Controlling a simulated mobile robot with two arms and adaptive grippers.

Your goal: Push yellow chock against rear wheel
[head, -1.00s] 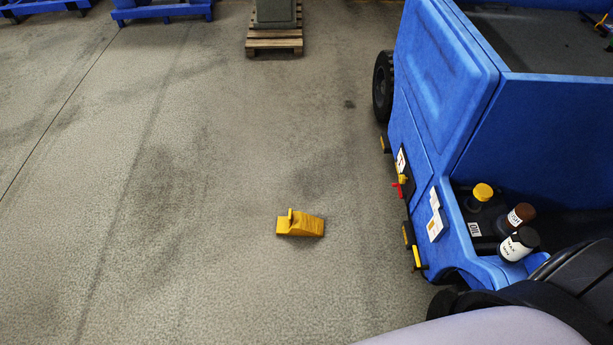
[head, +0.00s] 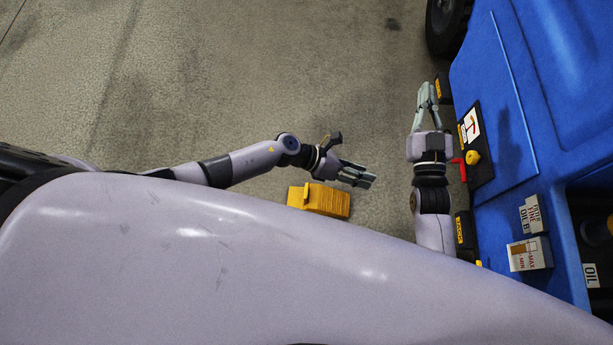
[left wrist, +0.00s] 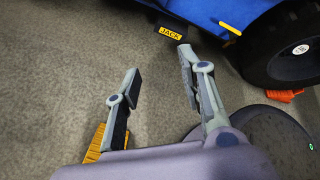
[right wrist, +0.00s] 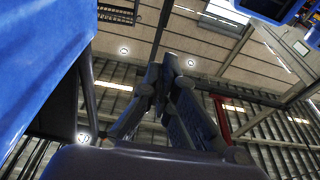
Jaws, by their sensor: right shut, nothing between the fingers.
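The yellow chock (head: 318,201) sits on the floor in the head view, its lower edge cut off by my own body. Part of it shows at lower left in the left wrist view (left wrist: 95,144). My left gripper (head: 362,176) is open and empty, a little beyond and right of the chock; I cannot tell if they touch. My right gripper (head: 428,95) is shut and empty, raised beside the blue vehicle. A black wheel (head: 447,24) shows at the top of the head view. The left wrist view shows a wheel (left wrist: 285,50) at right; I cannot tell which is the rear one.
The blue vehicle (head: 520,110) fills the right side, with a red lever (head: 461,166), a yellow knob (head: 473,157) and JACK labels along its edge. An orange chock (left wrist: 285,95) lies by the wheel in the left wrist view. The floor at upper left is clear.

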